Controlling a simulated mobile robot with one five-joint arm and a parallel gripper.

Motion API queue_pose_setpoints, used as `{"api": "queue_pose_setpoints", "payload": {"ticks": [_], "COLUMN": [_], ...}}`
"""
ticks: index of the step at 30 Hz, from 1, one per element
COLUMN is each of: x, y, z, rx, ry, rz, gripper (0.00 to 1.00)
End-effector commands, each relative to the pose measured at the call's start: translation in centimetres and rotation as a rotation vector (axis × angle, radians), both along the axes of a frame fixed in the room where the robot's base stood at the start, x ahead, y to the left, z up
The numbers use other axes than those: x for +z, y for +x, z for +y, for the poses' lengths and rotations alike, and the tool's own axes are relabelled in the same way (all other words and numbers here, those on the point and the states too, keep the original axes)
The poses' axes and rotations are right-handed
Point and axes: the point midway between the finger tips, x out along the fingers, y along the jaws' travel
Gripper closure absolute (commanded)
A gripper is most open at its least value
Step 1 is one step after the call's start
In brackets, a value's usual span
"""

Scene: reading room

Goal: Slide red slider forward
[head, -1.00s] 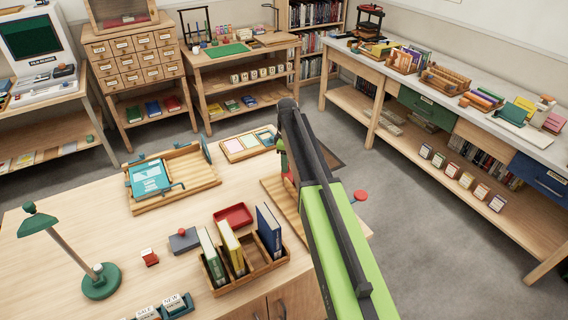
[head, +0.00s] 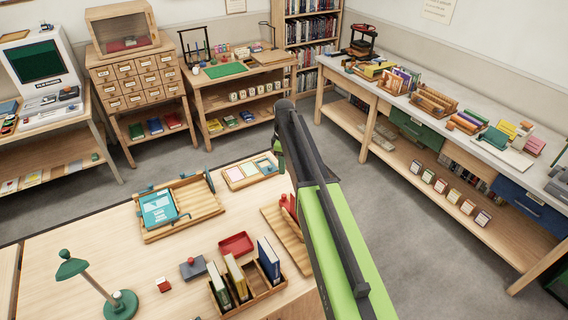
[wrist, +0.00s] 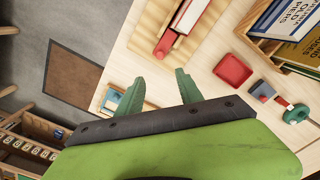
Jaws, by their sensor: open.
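A wooden board (head: 279,229) lies at the table's right end, partly hidden behind my arm in the head view. A red piece (head: 289,203), likely the slider, stands on it beside my arm. In the wrist view the grooved board (wrist: 149,20) is at the top, with a rounded red piece (wrist: 164,46) at its near end and a pale, red-edged strip beside it. My gripper (wrist: 161,92) has two green fingers, spread apart and empty. In the wrist picture its tips lie below the red piece, apart from it. In the head view the fingers are mostly hidden.
A red tray (head: 236,244), a book rack (head: 264,290), a grey block with a red knob (head: 193,268) and a green lamp (head: 71,265) stand on the table. A wooden stand with a teal book (head: 158,209) and a card tray (head: 236,184) lie farther back. Grey floor lies beyond.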

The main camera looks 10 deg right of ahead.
Motion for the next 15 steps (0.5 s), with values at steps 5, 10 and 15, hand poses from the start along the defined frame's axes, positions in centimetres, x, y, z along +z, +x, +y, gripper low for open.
{"api": "queue_pose_setpoints", "payload": {"ticks": [5,10,15], "x": [-0.1,-0.8,-4.4], "y": [0.0,-1.3,-9.5], "z": [0.0,0.1,0.9], "rx": [0.0,-0.038,-0.329], "ry": [0.0,0.0,-0.001], "rz": [0.0,0.0,0.001], "gripper": [0.57,0.74,0.96]}}
